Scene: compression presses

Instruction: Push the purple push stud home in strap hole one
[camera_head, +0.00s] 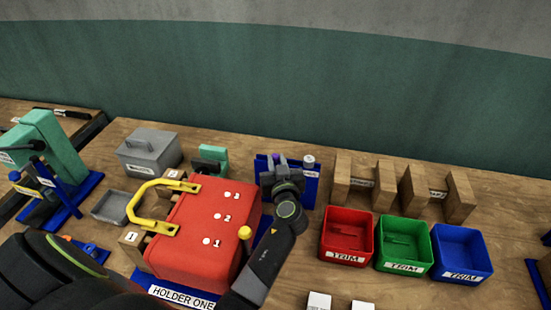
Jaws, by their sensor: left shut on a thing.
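My left gripper (282,165) is at the blue stand behind the red case, fingers pointing away from me. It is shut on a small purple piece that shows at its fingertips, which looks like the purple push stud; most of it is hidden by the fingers. The red case (192,255) lies in the holder marked HOLDER ONE, with several numbered white spots on its top. A yellow strap-like handle (133,205) spans its left side, near wooden blocks labelled 1 and 2. I cannot tell which opening is strap hole one. My right gripper is not in view.
A yellow-topped knob (245,232) stands at the case's right edge, close to my left forearm. Red (347,255), green (405,263) and blue (463,270) trim bins stand to the right. Wooden racks (415,185) are behind them. A green press (50,142) is at far left.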

